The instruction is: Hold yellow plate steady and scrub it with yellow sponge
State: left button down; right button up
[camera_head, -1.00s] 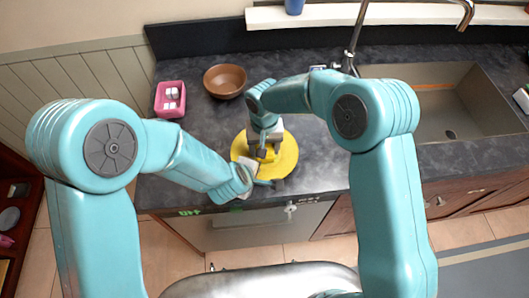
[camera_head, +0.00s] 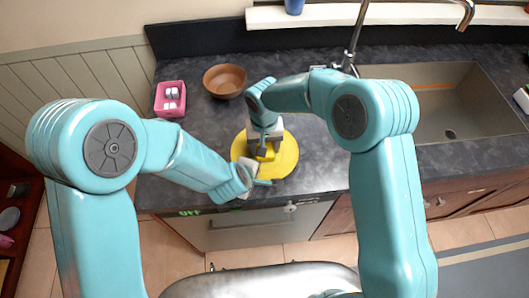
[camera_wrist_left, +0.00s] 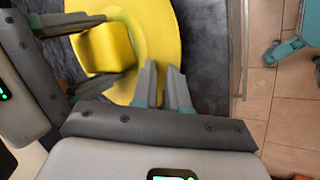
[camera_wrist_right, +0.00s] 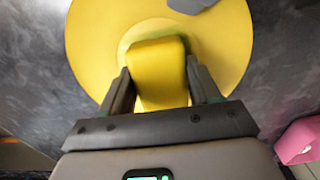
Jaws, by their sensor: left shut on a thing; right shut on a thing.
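The yellow plate (camera_head: 288,160) lies on the dark counter near its front edge. My right gripper (camera_head: 264,148) comes down over the plate from behind. In the right wrist view, this gripper (camera_wrist_right: 160,88) is shut on the yellow sponge (camera_wrist_right: 158,72), which is over the plate's middle and appears to touch it. My left gripper (camera_head: 264,183) is at the plate's front rim. In the left wrist view, its fingers (camera_wrist_left: 164,85) are shut on the rim of the plate (camera_wrist_left: 166,45), and the sponge (camera_wrist_left: 102,48) shows beside them. My right arm hides part of the plate.
A brown bowl (camera_head: 225,80) and a pink container (camera_head: 170,98) holding small items stand at the back left of the counter. A sink (camera_head: 440,105) with a faucet (camera_head: 350,50) is at the right. An appliance front (camera_head: 250,228) is below the counter edge. Counter right of the plate is clear.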

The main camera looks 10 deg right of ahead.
pick_arm(q)
jog(key=shift+s+f, duration=0.1)
jog(key=shift+f, duration=0.05)
pick_arm(e)
jog(key=shift+s, duration=0.8)
jog(key=shift+w, duration=0.85)
jog(key=shift+s+f, duration=0.1)
jog(key=shift+s, duration=0.75)
jog(key=shift+w, duration=0.9)
jog(key=shift+r, duration=0.2)
jog(key=shift+r, duration=2.95)
jog(key=d, duration=0.9)
